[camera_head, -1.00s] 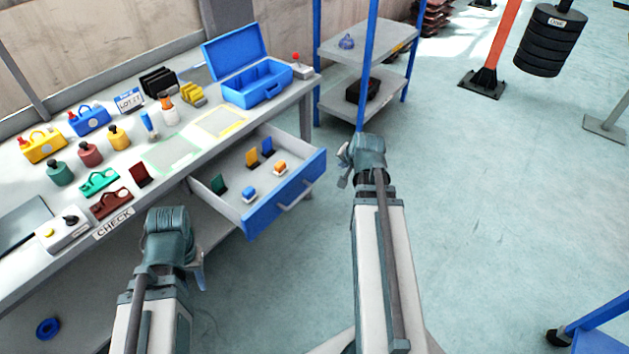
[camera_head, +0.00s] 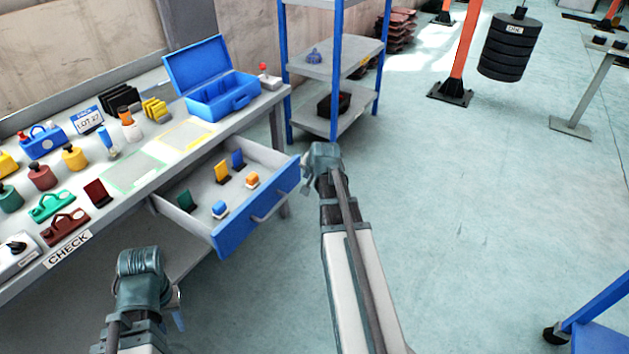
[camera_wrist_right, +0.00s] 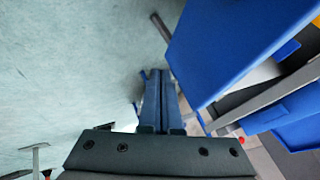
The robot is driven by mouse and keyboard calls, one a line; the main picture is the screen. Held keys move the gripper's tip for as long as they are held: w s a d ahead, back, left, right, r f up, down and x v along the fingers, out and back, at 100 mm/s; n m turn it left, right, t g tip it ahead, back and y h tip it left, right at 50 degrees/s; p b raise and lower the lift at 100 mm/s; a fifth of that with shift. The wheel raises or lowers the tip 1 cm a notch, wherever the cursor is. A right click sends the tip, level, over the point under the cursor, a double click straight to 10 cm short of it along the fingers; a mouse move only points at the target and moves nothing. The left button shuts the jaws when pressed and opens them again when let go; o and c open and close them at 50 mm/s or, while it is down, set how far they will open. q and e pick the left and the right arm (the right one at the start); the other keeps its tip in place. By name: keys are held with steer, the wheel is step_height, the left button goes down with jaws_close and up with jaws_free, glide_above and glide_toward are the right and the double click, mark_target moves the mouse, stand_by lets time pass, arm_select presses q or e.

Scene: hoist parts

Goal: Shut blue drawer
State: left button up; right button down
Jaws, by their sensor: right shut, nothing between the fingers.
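The blue-fronted drawer (camera_head: 258,212) is pulled out from under the workbench, with its front and grey handle (camera_head: 272,207) facing the open floor. My right gripper (camera_head: 308,176) is beside the far right end of the drawer front; contact cannot be told. In the right wrist view its fingers (camera_wrist_right: 161,100) are shut and empty, with the blue drawer front (camera_wrist_right: 232,45) close on the right. My left gripper (camera_head: 178,308) hangs low before the bench; its fingers are mostly hidden.
The workbench (camera_head: 128,200) holds an open blue toolbox (camera_head: 222,98) and several coloured parts. A blue-posted shelf (camera_head: 333,72) stands behind my right gripper. A black weight stack (camera_head: 508,48) is at the far right.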

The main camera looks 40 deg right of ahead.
mark_target(236, 146)
steer(key=shift+w+a+r, duration=0.1)
steer(key=shift+w+a, duration=0.15)
steer(key=shift+w, duration=0.3)
steer(key=shift+w+a, duration=0.25)
steer(key=shift+w, duration=0.3)
steer(key=w+a, duration=0.3)
steer(key=w, duration=0.5)
steer(key=w+a, duration=0.4)
steer(key=w, duration=0.5)
steer(key=w+a, duration=0.3)
steer(key=w, duration=0.5)
steer(key=shift+w+a, duration=0.2)
steer(key=shift+w+a+r, duration=0.1)
steer(key=shift+w+a, duration=0.05)
steer(key=shift+w, duration=0.25)
steer(key=s, duration=0.2)
steer(key=s+d, duration=0.1)
steer(key=s, duration=0.1)
steer(key=shift+d, duration=0.15)
steer(key=p+v, duration=0.8)
steer(key=v, duration=0.2)
steer(key=shift+s+d, duration=0.15)
steer(key=shift+s, duration=0.05)
